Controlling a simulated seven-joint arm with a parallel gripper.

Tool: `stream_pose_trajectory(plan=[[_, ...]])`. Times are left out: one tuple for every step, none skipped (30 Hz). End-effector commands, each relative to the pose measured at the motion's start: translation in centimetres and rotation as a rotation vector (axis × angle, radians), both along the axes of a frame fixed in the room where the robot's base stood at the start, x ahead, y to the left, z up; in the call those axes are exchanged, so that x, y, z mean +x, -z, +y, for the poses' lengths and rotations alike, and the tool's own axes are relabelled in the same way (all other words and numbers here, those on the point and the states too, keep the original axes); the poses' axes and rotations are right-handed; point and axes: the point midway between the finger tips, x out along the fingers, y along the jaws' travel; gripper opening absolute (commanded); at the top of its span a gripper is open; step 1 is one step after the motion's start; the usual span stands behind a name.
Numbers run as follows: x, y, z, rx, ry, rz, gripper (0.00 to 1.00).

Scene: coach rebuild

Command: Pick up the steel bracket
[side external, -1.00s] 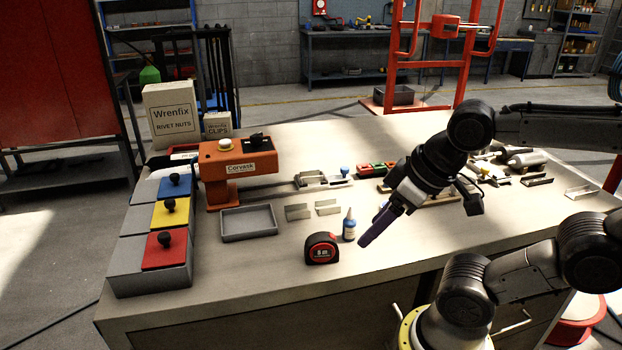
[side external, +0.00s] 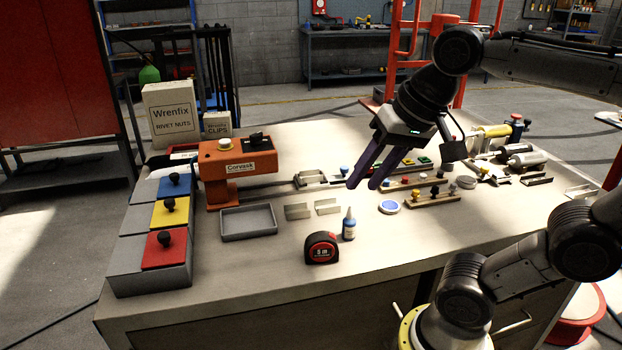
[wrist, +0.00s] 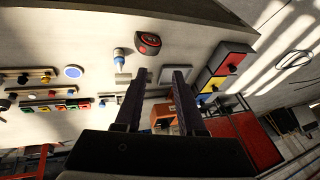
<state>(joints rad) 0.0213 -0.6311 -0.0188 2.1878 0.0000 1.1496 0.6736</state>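Several small angled metal brackets lie on the bench. In the side view, two sit side by side right of the grey tray: a left bracket (side external: 298,211) and a right bracket (side external: 327,206). At the far right are a darker bracket (side external: 537,180) and a pale bracket (side external: 579,192). I cannot tell which one is the steel bracket. My gripper (side external: 364,186) is open and empty, its two dark purple fingers apart and pointing down above the bench, just right of the middle pair. In the wrist view the gripper (wrist: 159,73) partly hides the bench around that pair.
A grey tray (side external: 249,223), tape measure (side external: 322,248) and blue bottle (side external: 349,225) stand near the middle brackets. An orange Corvask press (side external: 237,168) and colored-lid bins (side external: 165,250) are at left. Knob racks (side external: 432,200) and a round blue-topped disc (side external: 389,206) lie right.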

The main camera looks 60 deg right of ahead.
Motion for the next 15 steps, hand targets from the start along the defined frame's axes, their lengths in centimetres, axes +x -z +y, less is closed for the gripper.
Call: stream_pose_trajectory(plan=[[1.3,-1.6,-0.4,0.034,0.086,0.009,0.39],[2.1,-2.6,-0.6,0.056,0.142,0.015,0.39],[3.2,-3.7,-0.9,0.085,0.217,0.024,0.39],[4.0,-4.6,-1.2,0.107,0.276,0.033,0.39],[4.9,-5.4,-1.6,0.129,0.336,0.04,0.39],[6.2,-6.4,-2.1,0.156,0.416,0.049,0.39],[7.2,-7.1,-2.6,0.175,0.475,0.057,0.39],[8.2,-7.8,-3.0,0.194,0.531,0.063,0.39],[9.5,-8.5,-3.7,0.217,0.607,0.073,0.39],[10.4,-8.9,-4.3,0.233,0.661,0.081,0.39],[11.4,-9.3,-4.8,0.249,0.714,0.087,0.39],[12.7,-9.7,-5.6,0.268,0.783,0.096,0.39],[13.7,-10.0,-6.3,0.281,0.834,0.103,0.39],[14.6,-10.1,-7.0,0.294,0.884,0.109,0.39],[15.9,-10.3,-7.9,0.31,0.947,0.116,0.39]])
